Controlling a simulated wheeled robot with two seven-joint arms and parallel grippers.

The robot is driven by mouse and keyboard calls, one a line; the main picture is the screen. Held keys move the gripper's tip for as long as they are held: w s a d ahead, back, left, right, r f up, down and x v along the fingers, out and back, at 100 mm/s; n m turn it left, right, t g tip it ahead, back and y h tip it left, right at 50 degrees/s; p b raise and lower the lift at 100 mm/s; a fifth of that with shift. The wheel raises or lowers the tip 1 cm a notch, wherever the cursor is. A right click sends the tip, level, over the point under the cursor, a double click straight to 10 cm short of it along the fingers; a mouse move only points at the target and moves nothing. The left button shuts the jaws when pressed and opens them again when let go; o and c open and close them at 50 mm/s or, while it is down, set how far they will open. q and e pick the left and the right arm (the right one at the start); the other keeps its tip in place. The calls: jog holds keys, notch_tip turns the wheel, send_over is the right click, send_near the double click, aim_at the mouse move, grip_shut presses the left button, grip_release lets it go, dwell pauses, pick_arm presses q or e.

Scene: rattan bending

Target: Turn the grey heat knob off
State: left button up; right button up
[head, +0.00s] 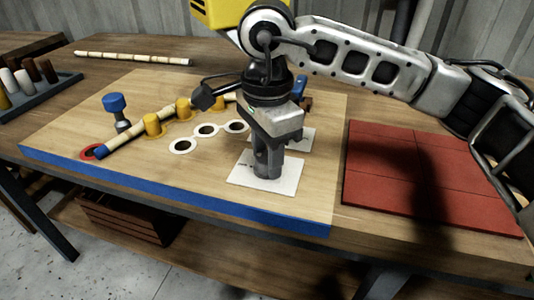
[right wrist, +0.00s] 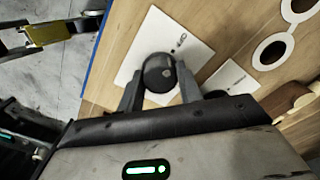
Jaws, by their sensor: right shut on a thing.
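The grey heat knob (right wrist: 158,73) is a dark round knob on a white plate (right wrist: 146,35) with small black marks, seen from above in the right wrist view. My right gripper (right wrist: 160,90) has a finger on each side of it and is shut on it. In the head view, my right gripper (head: 268,170) points straight down over the same white plate (head: 250,182), near the board's front edge, and hides most of the knob. The knob's exact setting cannot be told. I cannot make out my left gripper in the head view.
A second white plate (head: 304,140) lies just behind the gripper. The wooden board (head: 100,185) has a blue front edge, yellow pegs (head: 152,125) along a rattan pole, a blue-topped clamp (head: 114,104) and white rings (head: 183,146). Red tiles (head: 390,190) lie to the right, under my arm.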

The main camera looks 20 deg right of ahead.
jog(key=shift+r, duration=0.1)
pick_arm(q)
jog(key=shift+w, duration=0.1)
pick_arm(e)
jog(key=o, duration=1)
pick_arm(q)
jog(key=shift+w+r+p, duration=0.1)
jog(key=shift+r+p, duration=0.35)
jog(key=shift+p, duration=0.75)
pick_arm(e)
notch_tip(320, 180, up, 16)
jog(key=shift+s, duration=0.1)
